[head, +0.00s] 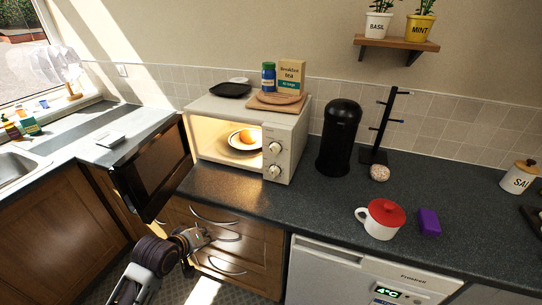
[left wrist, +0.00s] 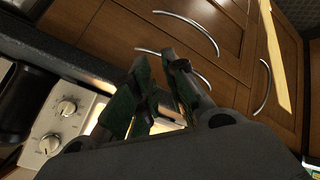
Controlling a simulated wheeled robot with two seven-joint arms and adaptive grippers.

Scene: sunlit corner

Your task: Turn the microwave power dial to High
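The white microwave (head: 292,133) stands on the dark counter with its door (head: 155,167) swung wide open to the left. Its lit inside holds an orange round item (head: 246,136) on a plate (head: 238,146). Its right panel has an upper dial (head: 275,147) and a lower dial (head: 274,171). Both dials show in the left wrist view (left wrist: 66,107) (left wrist: 49,144); their labels are too small to read. My left gripper (head: 208,234) is below the counter edge, in front of the wooden drawers, apart from the dials. Its green-padded fingers (left wrist: 158,62) are parted and empty. My right gripper is out of view.
A board (head: 275,104) with a jar and tea box, and a black dish (head: 231,89), sit on the microwave. Drawer handles (head: 215,218) protrude near my left gripper.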

